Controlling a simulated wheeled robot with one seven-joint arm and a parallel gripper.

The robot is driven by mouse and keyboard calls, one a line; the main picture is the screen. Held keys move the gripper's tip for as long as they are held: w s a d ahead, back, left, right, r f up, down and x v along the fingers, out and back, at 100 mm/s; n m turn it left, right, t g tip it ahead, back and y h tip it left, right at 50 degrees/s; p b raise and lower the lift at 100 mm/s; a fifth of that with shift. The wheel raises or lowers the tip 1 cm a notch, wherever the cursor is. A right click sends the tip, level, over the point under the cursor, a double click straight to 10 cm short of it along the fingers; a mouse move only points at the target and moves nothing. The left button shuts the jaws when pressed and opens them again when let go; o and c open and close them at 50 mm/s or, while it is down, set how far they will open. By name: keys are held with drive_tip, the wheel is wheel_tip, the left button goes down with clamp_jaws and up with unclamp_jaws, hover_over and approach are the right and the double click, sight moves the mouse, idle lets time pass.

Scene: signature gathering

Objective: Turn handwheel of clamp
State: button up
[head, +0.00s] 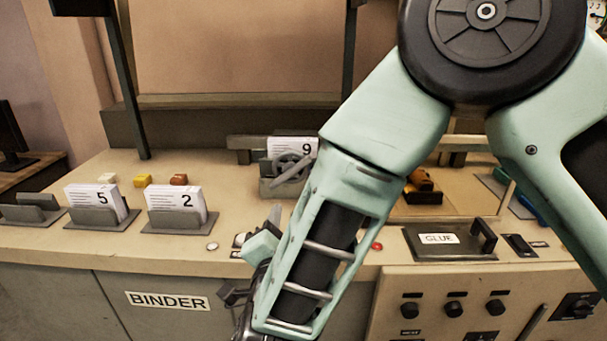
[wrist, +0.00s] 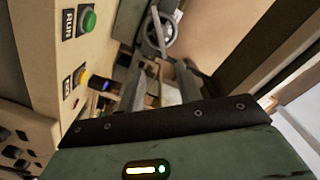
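The clamp (head: 266,188) stands at the back middle of the bench with its grey handwheel (head: 287,167) facing front. A white block of sheets marked 9 (head: 293,147) stands at the clamp, behind the wheel. The handwheel also shows in the wrist view (wrist: 163,30), at the top middle, beyond the fingers. My gripper (head: 252,255) is in front of and below the clamp, near the bench's front edge, apart from the wheel. In the wrist view my gripper (wrist: 160,88) has its two fingers apart with nothing between them. My arm hides part of the clamp's right side.
Sheet blocks marked 5 (head: 96,203) and 2 (head: 177,206) stand in grey holders at left. A glue box (head: 445,241) lies at right, above a knob panel (head: 470,305). A green button (wrist: 88,20) is on the panel face.

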sight(292, 174)
drive_tip(key=w+p, duration=0.2)
drive_tip(key=w, duration=0.3)
drive_tip(key=w+p, duration=0.2)
drive_tip(key=w, duration=0.3)
drive_tip(key=w+p, duration=0.2)
drive_tip(key=w, duration=0.4)
drive_tip(key=shift+d+r, duration=0.15)
drive_tip(key=shift+d, duration=0.15)
drive_tip(key=shift+w, duration=0.65)
clamp_jaws()
